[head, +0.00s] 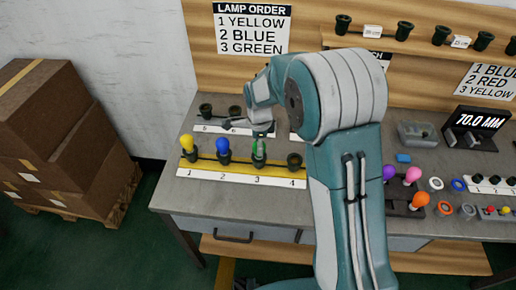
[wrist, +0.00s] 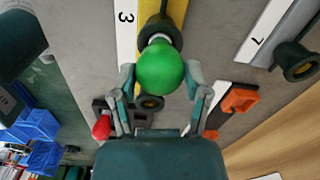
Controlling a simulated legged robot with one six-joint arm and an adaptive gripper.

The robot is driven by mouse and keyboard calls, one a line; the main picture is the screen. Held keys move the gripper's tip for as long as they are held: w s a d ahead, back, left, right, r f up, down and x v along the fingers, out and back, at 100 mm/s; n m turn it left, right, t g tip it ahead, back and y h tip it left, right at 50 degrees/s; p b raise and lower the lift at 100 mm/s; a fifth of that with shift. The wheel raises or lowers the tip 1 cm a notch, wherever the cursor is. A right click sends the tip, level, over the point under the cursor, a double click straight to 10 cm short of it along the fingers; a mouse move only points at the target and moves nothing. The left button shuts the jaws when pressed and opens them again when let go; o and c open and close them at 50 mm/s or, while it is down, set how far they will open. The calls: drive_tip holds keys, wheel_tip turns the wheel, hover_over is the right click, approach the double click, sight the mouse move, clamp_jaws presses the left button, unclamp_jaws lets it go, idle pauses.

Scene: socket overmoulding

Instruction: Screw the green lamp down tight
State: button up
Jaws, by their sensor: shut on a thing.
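The green lamp (head: 259,148) stands in the socket at position 3 of the yellow strip (head: 228,171). In the wrist view the green lamp (wrist: 160,67) sits between the two fingers of my gripper (wrist: 160,82), with the dark socket (wrist: 160,32) right behind it beside the printed 3. My gripper is shut on the lamp. My arm comes in from above and hides part of the area behind it. How deep the lamp's thread sits in the socket is hidden.
A yellow lamp (head: 188,147) and a blue lamp (head: 223,148) stand in sockets 1 and 2. Socket 4 (head: 294,161) is empty. Purple, pink and orange lamps (head: 418,201) are on the right. A lamp order sign (head: 251,29) hangs behind. Boxes (head: 65,120) stand on the left.

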drive_tip(key=shift+m, duration=0.7)
drive_tip(key=o, duration=1)
drive_tip(key=shift+o, duration=0.2)
